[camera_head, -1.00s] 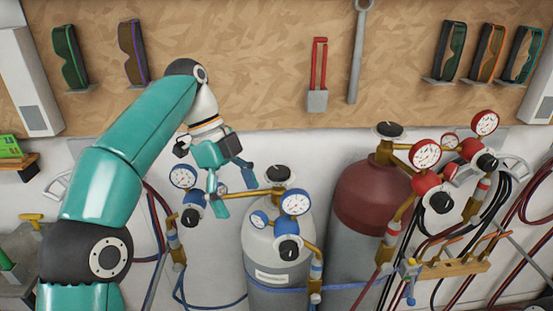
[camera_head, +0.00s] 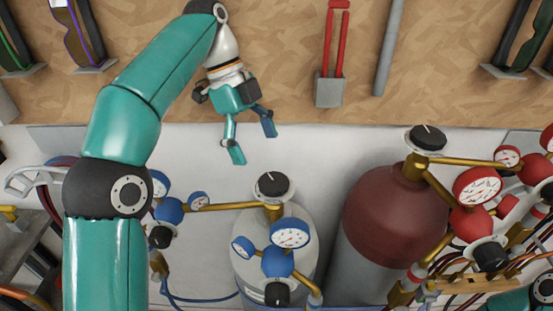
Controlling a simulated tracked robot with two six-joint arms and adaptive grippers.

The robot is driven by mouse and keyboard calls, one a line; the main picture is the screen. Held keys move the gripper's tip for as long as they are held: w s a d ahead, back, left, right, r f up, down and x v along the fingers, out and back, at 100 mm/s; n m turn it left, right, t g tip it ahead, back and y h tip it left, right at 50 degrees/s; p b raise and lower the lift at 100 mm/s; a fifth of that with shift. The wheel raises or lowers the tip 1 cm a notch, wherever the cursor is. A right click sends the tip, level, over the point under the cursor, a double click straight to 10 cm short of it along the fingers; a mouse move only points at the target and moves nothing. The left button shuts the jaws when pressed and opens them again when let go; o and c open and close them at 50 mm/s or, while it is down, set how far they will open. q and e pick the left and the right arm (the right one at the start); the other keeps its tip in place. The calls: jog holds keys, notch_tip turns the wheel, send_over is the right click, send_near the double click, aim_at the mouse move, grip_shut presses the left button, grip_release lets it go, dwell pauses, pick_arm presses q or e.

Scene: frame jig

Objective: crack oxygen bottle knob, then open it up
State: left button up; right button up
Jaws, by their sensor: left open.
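A pale grey bottle (camera_head: 247,240) with blue regulators stands in the lower middle. On its top is a black round knob (camera_head: 272,185) with a white pointer line, above a brass valve. No label tells which bottle holds oxygen. My left gripper (camera_head: 253,145) is open and empty, with its fingers pointing down. It appears above and slightly left of the grey bottle's knob, apart from it. A dark red-topped bottle (camera_head: 393,212) with red regulators stands to the right, with a similar black knob (camera_head: 428,138). My right gripper is not in view.
Blue gauges (camera_head: 290,233) and brass pipes stick out around the grey bottle's valve. Red gauges (camera_head: 477,186) crowd the right side. A red-handled tool (camera_head: 337,45) hangs on the wooden board (camera_head: 290,95). The white wall between the two knobs is clear.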

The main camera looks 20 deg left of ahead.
aim_at(271, 179)
pick_arm(q)
jog(key=b+x, duration=0.2)
jog(key=x, duration=0.3)
jog(key=shift+w+f+b, duration=0.3)
jog(key=shift+b, duration=0.1)
jog(key=shift+x, duration=0.95)
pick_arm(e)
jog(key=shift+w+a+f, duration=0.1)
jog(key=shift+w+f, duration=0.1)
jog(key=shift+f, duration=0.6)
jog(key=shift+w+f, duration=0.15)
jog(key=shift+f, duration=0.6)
pick_arm(q)
jog(key=shift+d, duration=0.1)
jog(key=shift+s, duration=0.1)
jog(key=c, duration=1.1)
jog(key=shift+c, duration=0.2)
jog(key=shift+b, duration=0.3)
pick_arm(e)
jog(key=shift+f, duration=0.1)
